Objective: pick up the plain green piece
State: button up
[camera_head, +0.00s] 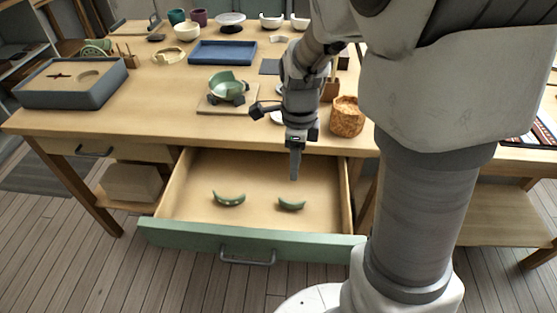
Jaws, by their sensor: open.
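The plain green piece (291,205) is a small curved shard lying in the open drawer (255,172), right of its middle. A similar curved green piece with pale dots (229,199) lies to its left in the same drawer. My gripper (294,172) points down over the drawer, above and behind the plain piece in the picture. It is open and looks empty, with its fingers seen nearly edge-on. I cannot tell its exact height above the drawer floor.
The drawer's green front (200,236) and side walls surround the pieces. On the table (160,97) stand a broken green bowl (228,82) on a board, a cork-like pot (346,117), a blue tray (222,46) and a grey box (60,94). My arm hides the right side.

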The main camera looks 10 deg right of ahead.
jog(key=b, duration=0.4)
send_over(291, 203)
jog(key=f, duration=0.9)
jog(key=shift+d+f, duration=0.25)
jog(key=shift+f, duration=0.15)
jog(key=f+b, duration=0.1)
jog(key=f, duration=0.2)
jog(key=f+b, duration=0.1)
jog(key=f, duration=0.1)
jog(key=shift+a+f+b, duration=0.1)
jog(key=shift+a+b, duration=0.15)
jog(key=shift+b, duration=0.05)
grip_shut()
